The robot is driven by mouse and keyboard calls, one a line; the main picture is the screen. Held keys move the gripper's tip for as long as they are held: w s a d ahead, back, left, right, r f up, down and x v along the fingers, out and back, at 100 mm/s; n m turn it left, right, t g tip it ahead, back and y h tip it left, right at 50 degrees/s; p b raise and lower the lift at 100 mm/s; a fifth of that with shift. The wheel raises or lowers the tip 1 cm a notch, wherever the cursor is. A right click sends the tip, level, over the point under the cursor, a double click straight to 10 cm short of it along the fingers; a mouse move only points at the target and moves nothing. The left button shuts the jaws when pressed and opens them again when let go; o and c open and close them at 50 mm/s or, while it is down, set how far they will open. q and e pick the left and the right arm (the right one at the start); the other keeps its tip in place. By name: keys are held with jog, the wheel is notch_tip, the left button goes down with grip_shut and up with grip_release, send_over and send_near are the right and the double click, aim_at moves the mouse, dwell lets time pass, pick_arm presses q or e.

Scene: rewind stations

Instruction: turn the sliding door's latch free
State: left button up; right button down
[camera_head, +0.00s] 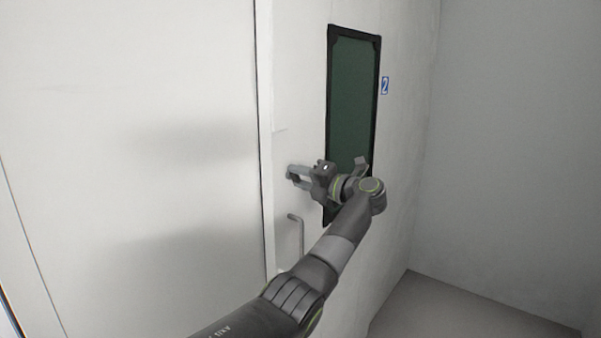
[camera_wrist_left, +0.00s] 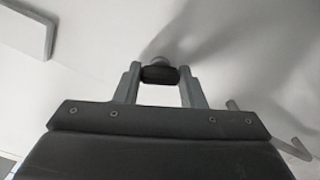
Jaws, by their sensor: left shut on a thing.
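The sliding door (camera_head: 300,70) is a pale panel with a tall dark-framed green window. My left gripper (camera_head: 295,175) is at the door's left part, beside the lower window. In the left wrist view, its two fingers (camera_wrist_left: 159,80) are closed on the latch (camera_wrist_left: 160,73), a small dark piece with a round grey end behind it. In the head view the latch is mostly hidden by the fingers, and I cannot tell its turn angle. A grey bar handle (camera_head: 301,235) sits on the door just below the gripper. My right gripper is not in view.
A blue sign with a 2 (camera_head: 385,86) is right of the window. A broad pale wall panel (camera_head: 130,130) fills the left, a grey wall (camera_head: 510,130) the right. Grey floor (camera_head: 450,310) is clear at lower right. The handle also shows close to the gripper in the wrist view (camera_wrist_left: 289,148).

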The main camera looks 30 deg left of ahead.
pick_arm(q)
jog(key=m+p, duration=0.3)
jog(key=m, duration=0.2)
dwell(0.5)
jog(key=o, duration=1)
jog(key=shift+d, duration=0.15)
